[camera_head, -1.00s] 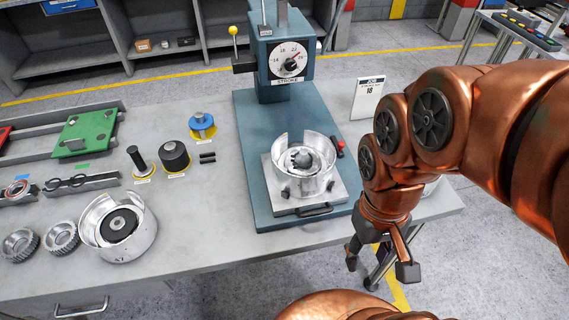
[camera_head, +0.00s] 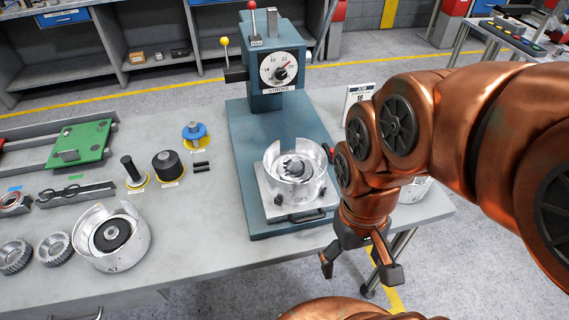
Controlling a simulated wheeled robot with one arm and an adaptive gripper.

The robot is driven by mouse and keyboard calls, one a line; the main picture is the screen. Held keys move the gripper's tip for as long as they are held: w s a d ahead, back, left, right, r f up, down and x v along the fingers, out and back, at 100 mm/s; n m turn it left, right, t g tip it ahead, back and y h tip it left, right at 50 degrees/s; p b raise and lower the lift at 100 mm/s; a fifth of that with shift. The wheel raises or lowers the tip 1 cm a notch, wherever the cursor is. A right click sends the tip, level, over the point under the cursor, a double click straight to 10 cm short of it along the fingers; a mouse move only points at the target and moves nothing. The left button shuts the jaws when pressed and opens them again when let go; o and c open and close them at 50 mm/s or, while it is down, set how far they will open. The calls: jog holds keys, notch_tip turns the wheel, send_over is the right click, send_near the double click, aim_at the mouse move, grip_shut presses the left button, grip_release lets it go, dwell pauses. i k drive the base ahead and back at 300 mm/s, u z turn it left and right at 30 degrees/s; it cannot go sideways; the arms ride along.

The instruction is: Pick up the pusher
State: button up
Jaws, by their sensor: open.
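Three labelled tools stand on yellow rings on the grey bench, left of the press: a slim black tool with a knob top (camera_head: 130,170), a squat black cylinder (camera_head: 167,165) and a blue flanged piece (camera_head: 194,132). Their labels are too small to read, so I cannot tell which is the pusher. My gripper (camera_head: 359,268) is open and empty, fingers pointing down, just off the bench's front edge. It is to the right of and nearer than all three tools, well apart from them.
A blue press (camera_head: 274,128) holds a silver housing (camera_head: 294,180) between my gripper and the tools. Another housing (camera_head: 112,240), two gears (camera_head: 54,249) and a green plate (camera_head: 82,143) sit on the left. A sign (camera_head: 358,97) stands behind my arm.

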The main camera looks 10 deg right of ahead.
aim_at(168, 166)
jog(key=u, duration=0.25)
jog(key=k, duration=0.35)
jog(key=u, duration=1.25)
jog(key=i, duration=0.9)
jog(key=z, duration=0.15)
